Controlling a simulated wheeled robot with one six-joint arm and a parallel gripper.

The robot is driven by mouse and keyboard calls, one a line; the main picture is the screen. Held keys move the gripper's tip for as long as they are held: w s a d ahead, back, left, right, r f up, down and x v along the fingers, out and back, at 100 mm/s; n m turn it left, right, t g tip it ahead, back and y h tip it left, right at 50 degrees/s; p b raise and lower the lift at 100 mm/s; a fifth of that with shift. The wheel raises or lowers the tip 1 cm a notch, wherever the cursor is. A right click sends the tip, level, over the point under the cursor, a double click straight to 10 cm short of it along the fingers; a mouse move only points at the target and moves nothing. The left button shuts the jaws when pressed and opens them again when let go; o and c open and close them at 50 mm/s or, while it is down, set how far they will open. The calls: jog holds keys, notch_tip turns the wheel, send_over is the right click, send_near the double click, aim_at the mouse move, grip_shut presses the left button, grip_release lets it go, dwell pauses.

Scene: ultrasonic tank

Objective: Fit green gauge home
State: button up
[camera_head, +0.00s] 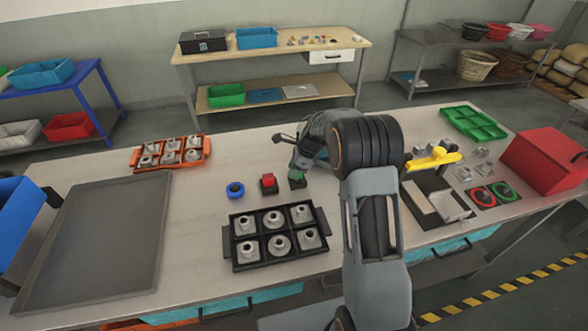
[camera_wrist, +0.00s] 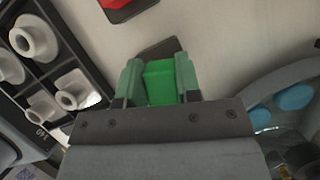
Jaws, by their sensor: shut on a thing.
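The green gauge (camera_wrist: 160,84) is a bright green block between the two fingers of my gripper (camera_wrist: 159,74) in the wrist view. The gripper is shut on it. A dark plate (camera_wrist: 154,50) lies just beyond the block, partly hidden by it and the fingers; I cannot tell whether the block touches it or sits in it. In the head view my gripper (camera_head: 298,174) is low over the bench, right of a red block on a dark base (camera_head: 268,183). The arm hides much of the grip there.
A blue ring (camera_head: 235,190) stands left of the red block. A black tray (camera_head: 231,262) of grey parts is in front; an orange tray (camera_head: 207,163) is behind left. Right of my arm are a yellow-topped item (camera_head: 436,157) and a red box (camera_head: 548,158).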

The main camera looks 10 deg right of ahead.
jog(key=shift+f, duration=0.75)
dwell(3.2)
jog(key=o, duration=1)
jog(key=b+v, duration=0.1)
jog(key=v, duration=1.2)
jog(key=shift+r, duration=0.4)
jog(key=shift+d, duration=0.1)
